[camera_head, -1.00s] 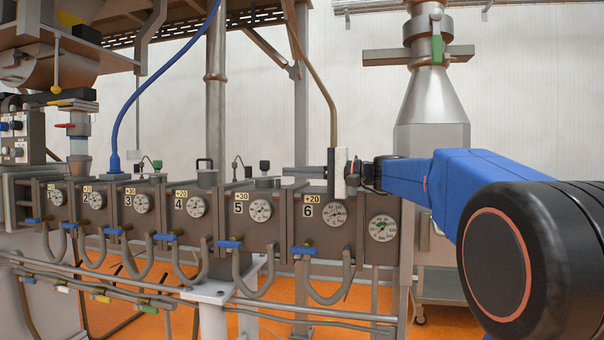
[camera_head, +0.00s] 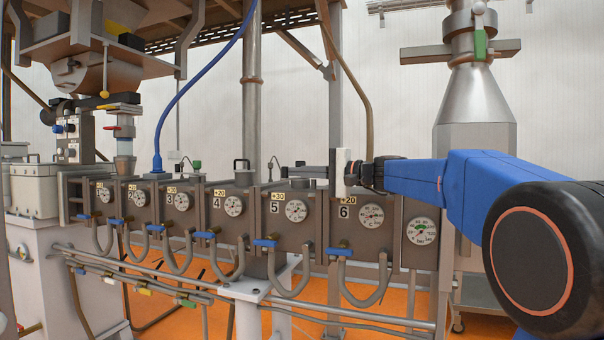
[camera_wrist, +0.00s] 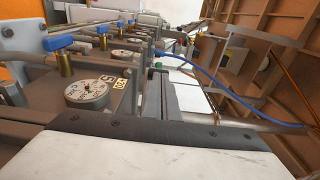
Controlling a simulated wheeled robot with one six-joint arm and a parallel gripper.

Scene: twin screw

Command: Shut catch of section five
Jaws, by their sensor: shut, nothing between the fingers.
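Section five (camera_head: 296,235) of the barrel row carries a "+30 5" label and a round dial (camera_head: 296,211). In the wrist view its dial (camera_wrist: 88,92) lies at the left beside the sideways "5" label. I cannot make out its catch or whether it is open; the top of the section is partly behind my gripper. My gripper (camera_head: 286,171) reaches in from the right above section five, fingers pointing left, shut and empty. In the wrist view its dark fingers (camera_wrist: 158,85) extend along the top edge of the row. I cannot tell whether they touch it.
Section six (camera_head: 365,240) stands just right, under my wrist. A blue hose (camera_head: 172,105) rises farther left. Blue-handled valves (camera_head: 266,243) and bent pipes line the front.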

